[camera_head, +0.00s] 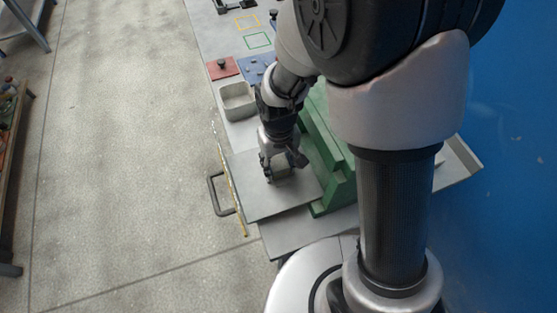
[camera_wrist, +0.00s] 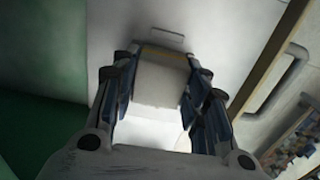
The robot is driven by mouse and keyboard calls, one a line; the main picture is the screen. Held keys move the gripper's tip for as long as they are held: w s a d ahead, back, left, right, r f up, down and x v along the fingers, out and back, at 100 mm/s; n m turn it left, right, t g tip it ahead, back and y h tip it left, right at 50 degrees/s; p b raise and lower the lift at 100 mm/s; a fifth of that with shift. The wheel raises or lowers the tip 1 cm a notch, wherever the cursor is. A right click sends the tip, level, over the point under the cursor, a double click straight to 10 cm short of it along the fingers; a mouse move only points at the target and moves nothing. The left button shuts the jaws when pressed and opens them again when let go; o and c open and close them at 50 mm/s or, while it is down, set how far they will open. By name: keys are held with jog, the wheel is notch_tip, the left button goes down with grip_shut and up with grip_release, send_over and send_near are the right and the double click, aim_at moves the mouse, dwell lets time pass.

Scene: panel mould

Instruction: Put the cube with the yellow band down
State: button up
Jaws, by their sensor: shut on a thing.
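The pale grey cube (camera_wrist: 158,84) is between the two fingers of my gripper (camera_wrist: 155,100) in the wrist view. A thin yellowish strip, likely its band, shows along its far edge. In the head view my gripper (camera_head: 278,172) points down over a flat grey plate (camera_head: 262,206), shut on the cube (camera_head: 283,171), of which only a small part shows. I cannot tell whether the cube touches the plate. A small pale outlined rectangle (camera_wrist: 168,35) lies on the surface just beyond the cube in the wrist view.
A green stepped block (camera_head: 332,165) stands right beside my gripper. A dark handle (camera_head: 216,193) sticks out at the plate's left edge. Behind are a grey open bin (camera_head: 237,102), a red plate (camera_head: 222,68) and a blue plate (camera_head: 255,69). The plate's front left is clear.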

aim_at(279, 164)
jog(key=shift+f, duration=0.35)
jog(key=shift+f, duration=0.15)
jog(key=o, duration=1.1)
notch_tip(279, 164, up, 12)
jog(key=p, duration=0.3)
jog(key=shift+r+p, duration=0.2)
jog(key=shift+p, duration=0.15)
